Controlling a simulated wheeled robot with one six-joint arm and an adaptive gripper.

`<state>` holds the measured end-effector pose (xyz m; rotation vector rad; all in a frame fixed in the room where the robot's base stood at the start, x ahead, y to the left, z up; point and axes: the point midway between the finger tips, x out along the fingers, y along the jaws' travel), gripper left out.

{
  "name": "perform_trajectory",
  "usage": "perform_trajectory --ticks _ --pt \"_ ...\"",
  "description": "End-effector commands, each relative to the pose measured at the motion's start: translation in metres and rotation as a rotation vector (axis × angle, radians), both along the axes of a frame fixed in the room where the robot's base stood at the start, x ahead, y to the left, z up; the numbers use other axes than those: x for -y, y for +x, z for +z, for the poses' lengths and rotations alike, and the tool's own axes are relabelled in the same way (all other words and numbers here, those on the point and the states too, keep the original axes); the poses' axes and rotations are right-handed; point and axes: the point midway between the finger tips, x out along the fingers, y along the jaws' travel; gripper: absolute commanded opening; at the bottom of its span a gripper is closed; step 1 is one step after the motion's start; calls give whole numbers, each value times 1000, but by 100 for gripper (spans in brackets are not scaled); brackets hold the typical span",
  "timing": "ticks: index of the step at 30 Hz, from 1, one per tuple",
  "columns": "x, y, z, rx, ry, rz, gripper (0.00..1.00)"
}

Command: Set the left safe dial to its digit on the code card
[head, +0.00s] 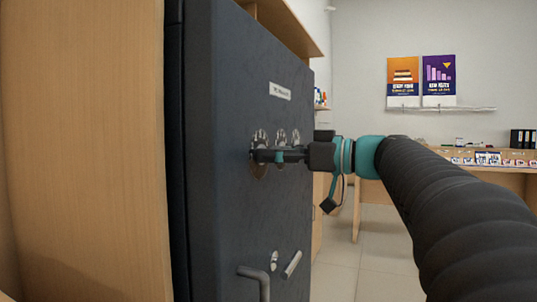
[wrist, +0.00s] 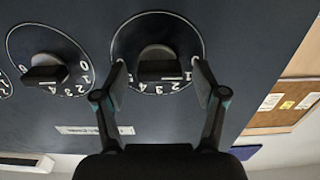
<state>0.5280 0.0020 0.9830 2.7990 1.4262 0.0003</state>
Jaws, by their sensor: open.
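The dark safe (head: 235,210) stands at centre-left in the head view, with a row of dials on its door. My gripper (head: 256,155) is at the nearest, leftmost dial. In the wrist view, which looks upside down, the left dial (wrist: 157,58) is a round plate with white digits and a dark bar knob. My gripper's open fingers (wrist: 160,74) stand on either side of that knob, with visible gaps. The knob's bar lies roughly level in the picture; the digit it marks cannot be told. I do not make out a code card.
The middle dial (wrist: 44,72) is beside it, with a third dial cut off at the wrist view's left edge. A white label (head: 280,91) is on the door above the dials. A bent handle (head: 257,280) sticks out below. A desk (head: 505,170) stands at the back right.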

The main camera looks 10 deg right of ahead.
Motion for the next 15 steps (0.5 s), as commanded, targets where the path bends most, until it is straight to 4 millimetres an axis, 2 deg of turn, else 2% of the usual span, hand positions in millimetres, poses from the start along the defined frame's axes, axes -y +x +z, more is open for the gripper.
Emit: perform_trajectory --ticks 2,6,9,15 --pt "0 0 0 0 0 0 68" --pt "0 0 0 0 0 0 33" --pt "0 0 0 0 0 0 11" --pt "0 0 0 -7 5 0 11"
